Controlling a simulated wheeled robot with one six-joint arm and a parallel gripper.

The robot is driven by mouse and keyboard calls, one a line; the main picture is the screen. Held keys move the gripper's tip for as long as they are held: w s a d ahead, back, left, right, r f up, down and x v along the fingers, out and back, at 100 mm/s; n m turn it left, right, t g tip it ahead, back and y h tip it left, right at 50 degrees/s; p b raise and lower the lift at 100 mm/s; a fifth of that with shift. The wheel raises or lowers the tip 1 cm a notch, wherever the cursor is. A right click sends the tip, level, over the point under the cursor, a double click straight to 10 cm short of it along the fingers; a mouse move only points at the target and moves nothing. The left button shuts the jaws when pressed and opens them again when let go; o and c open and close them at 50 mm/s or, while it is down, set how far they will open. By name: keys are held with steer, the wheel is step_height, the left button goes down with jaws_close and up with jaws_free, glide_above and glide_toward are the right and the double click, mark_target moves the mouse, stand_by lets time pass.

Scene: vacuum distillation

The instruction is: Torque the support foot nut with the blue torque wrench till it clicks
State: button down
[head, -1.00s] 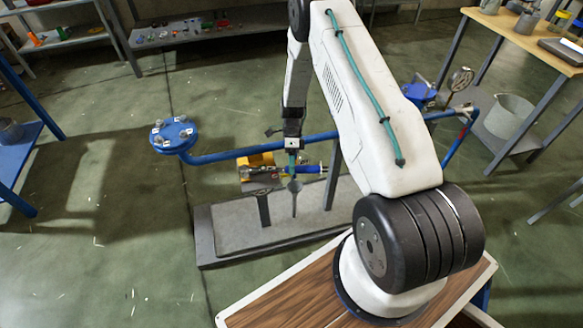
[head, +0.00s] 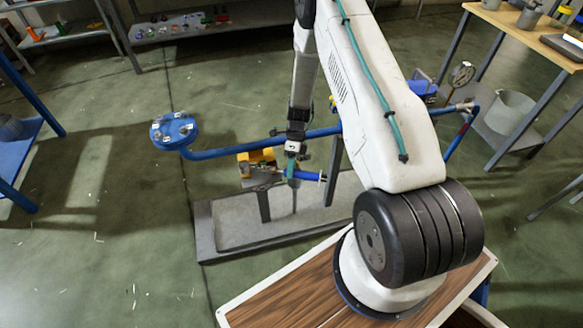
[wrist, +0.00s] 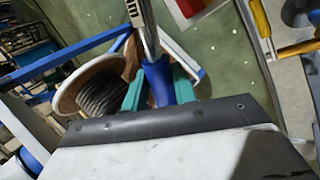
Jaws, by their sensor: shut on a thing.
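My gripper (head: 291,172) has teal fingers and is shut on the blue torque wrench (head: 308,176). In the head view it holds the wrench roughly level above the grey-framed base tray (head: 235,248), just left of a dark upright post (head: 334,165). In the wrist view, my gripper (wrist: 160,90) clasps the blue handle (wrist: 156,76), and the silver shaft with dark scale marks (wrist: 146,25) runs out of the top of the picture. The wrench head is out of the wrist view. The support foot nut cannot be made out in either view.
A blue pipe (head: 235,150) runs behind my gripper, ending in a bolted blue flange (head: 175,130) at left. A bucket (head: 510,112) and workbench stand at right.

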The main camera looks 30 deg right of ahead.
steer(key=shift+s+a+m+t+y, duration=0.3)
steer(key=shift+s+a+m+t, duration=0.1)
steer(key=shift+s+a+m, duration=0.55)
steer(key=shift+a, duration=0.1)
steer(key=shift+s+a+m+t+y, duration=0.2)
steer(key=shift+s+a+m+t, duration=0.1)
steer(key=shift+s+a+m, duration=0.25)
steer(key=shift+s+a+m+t+y, duration=0.25)
steer(key=shift+a+m, duration=0.25)
steer(key=shift+a, duration=0.25)
steer(key=shift+s+a+m+t, duration=0.35)
steer(key=shift+a+m, duration=0.15)
steer(key=shift+a, duration=0.25)
steer(key=shift+s+a+m+t, duration=0.3)
steer(key=shift+a+m, duration=0.2)
steer(key=shift+a, duration=0.2)
